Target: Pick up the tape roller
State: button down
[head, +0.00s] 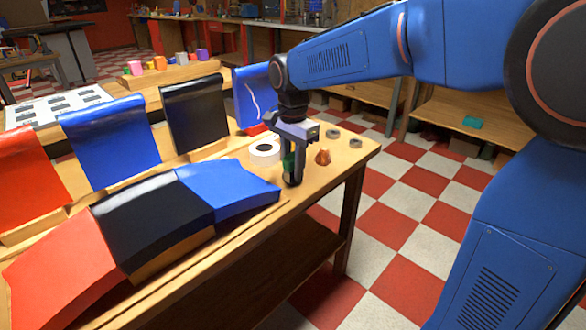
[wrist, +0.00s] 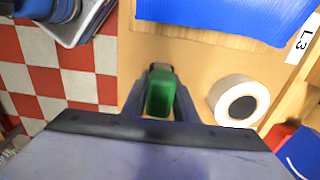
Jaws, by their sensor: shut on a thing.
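A green and dark object, which looks like the tape roller (head: 288,160), is upright at the right end of the wooden workbench (head: 335,164). My gripper (head: 291,170) points down and is shut on it. In the wrist view the green part of the tape roller (wrist: 159,97) sits between the two fingers of my gripper (wrist: 160,85). Its lower end is mostly hidden by the fingers, and I cannot tell whether it touches the bench.
A white tape roll (head: 265,150) lies just left of my gripper. A brown cone-like piece (head: 322,157) and two small grey rings (head: 355,143) are to the right. A blue curved panel (head: 225,187) lies close in front. Checkered floor is open to the right.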

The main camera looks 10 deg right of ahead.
jog(key=shift+r, duration=0.1)
notch_tip(320, 180, up, 10)
jog(key=shift+f, duration=0.1)
dwell(0.4)
jog(key=c, duration=2.3)
grip_release()
grip_shut()
